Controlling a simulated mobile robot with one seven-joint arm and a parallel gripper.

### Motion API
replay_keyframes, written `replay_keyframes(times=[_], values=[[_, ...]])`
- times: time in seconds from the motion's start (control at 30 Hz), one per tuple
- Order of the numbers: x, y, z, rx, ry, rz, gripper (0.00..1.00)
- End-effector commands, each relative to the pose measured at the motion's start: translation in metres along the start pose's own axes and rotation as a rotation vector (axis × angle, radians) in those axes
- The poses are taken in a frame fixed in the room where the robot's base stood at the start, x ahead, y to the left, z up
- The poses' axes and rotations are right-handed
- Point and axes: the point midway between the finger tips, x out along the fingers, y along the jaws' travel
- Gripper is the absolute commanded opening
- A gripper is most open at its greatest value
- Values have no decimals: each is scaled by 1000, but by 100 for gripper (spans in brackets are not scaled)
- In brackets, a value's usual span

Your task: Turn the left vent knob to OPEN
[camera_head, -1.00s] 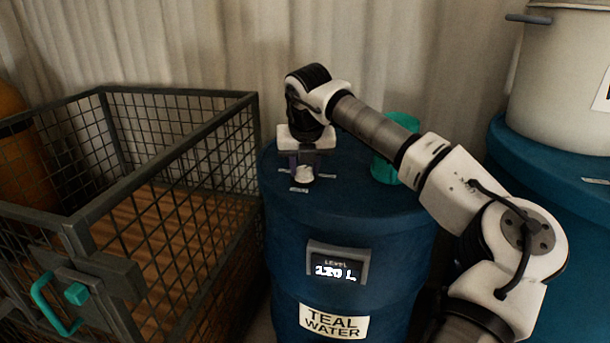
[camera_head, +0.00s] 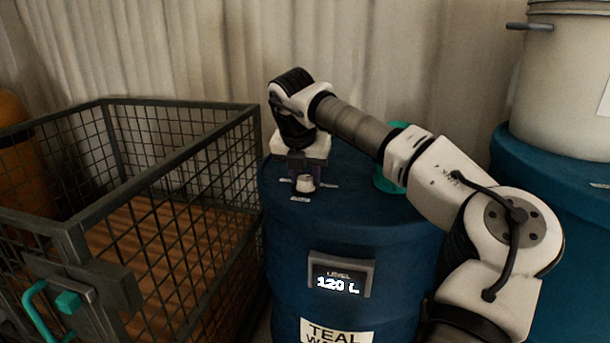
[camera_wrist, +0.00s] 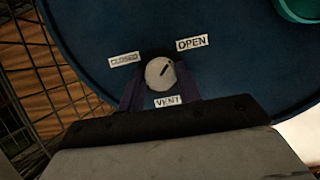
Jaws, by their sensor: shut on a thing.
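The vent knob (camera_wrist: 158,75) is a small pale round knob on top of the blue TEAL WATER drum (camera_head: 335,225). In the wrist view its dark pointer mark aims up and right, toward the OPEN label (camera_wrist: 192,43). The CLOSED label (camera_wrist: 124,59) is at the upper left and the VENT label (camera_wrist: 167,101) is below the knob. My gripper (camera_wrist: 158,84) is shut on the knob, with one dark purple finger on each side. The head view shows the knob (camera_head: 305,184) below my gripper, partly hidden by it.
A wire mesh crate (camera_head: 180,101) stands close to the left of the drum. A teal cylinder (camera_head: 388,183) stands on the drum behind my arm. A level display (camera_head: 340,281) on the drum reads 120 L. A pale pot (camera_head: 565,80) stands on another blue drum (camera_head: 560,180) at right.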

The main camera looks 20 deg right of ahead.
Motion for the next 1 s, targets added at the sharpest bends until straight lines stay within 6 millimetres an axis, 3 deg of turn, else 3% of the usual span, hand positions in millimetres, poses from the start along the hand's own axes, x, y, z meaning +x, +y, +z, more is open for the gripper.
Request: replay_keyframes(times=[0.13, 0.17, 0.3, 0.67, 0.77, 1.0], values=[[0, 0, 0, 1, 2, -1, 11], [0, 0, 0, 1, 2, 0, 36], [0, 0, 0, 0, 2, 0, 55], [-4, 0, 0, 0, -1, 1, 56], [-16, 0, 0, 0, -1, 1, 56], [-69, 0, 1, 1, -3, 1, 56]])
